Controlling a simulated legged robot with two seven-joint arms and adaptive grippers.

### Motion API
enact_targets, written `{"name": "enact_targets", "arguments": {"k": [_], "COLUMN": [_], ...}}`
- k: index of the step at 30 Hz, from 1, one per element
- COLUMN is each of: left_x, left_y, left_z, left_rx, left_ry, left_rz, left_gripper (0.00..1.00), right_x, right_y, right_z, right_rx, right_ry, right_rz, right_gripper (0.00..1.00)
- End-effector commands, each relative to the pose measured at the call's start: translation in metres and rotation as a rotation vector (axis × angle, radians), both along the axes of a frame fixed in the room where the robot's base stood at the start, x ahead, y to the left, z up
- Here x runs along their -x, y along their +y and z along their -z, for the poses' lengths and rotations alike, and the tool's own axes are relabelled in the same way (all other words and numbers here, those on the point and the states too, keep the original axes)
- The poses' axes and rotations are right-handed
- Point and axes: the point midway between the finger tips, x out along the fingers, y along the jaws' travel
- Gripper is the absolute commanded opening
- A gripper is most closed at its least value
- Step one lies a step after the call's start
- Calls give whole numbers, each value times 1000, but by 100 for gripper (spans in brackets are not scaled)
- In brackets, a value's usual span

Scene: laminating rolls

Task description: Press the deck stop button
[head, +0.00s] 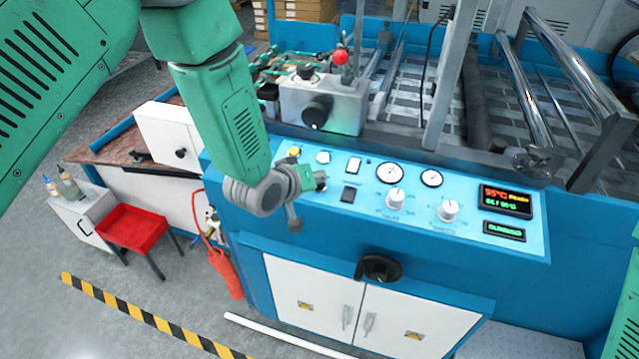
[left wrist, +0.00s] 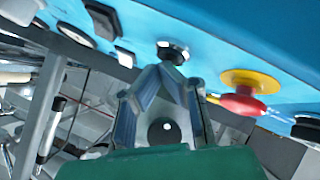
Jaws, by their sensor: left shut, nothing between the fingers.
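The blue control panel (head: 455,220) slopes across the front of the machine in the head view. My left gripper (head: 313,180) is over its left part, with its fingers shut and empty. In the left wrist view my fingertips (left wrist: 163,70) are close to a round black button (left wrist: 173,52); I cannot tell whether they touch it. A red mushroom button (left wrist: 243,103) on a yellow collar is to the right of the fingers there. My gripper and wrist seem to hide it in the head view. No readable label shows which is the deck stop. My right gripper is not in view.
Nearby on the panel are a yellow button (head: 294,151), a white switch (head: 354,165), a black switch (head: 348,194), gauges (head: 390,173), white knobs (head: 396,198) and a display (head: 506,200). A grey box with a red-topped lever (head: 341,57) stands behind. A black handle (head: 379,268) protrudes below.

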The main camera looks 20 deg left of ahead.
Motion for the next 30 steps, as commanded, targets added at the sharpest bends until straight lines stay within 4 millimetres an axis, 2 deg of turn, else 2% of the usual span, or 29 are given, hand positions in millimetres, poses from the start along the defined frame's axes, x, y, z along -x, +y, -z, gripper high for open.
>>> {"name": "enact_targets", "arguments": {"k": [18,30], "left_x": [-1,2], "left_y": [0,0], "left_z": [4,-14], "left_rx": [0,0], "left_ry": [1,0], "left_rz": [1,0], "left_gripper": [0,0], "right_x": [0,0], "right_y": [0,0], "right_z": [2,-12], "right_rx": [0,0], "right_ry": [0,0], "right_rz": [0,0], "right_gripper": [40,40]}}
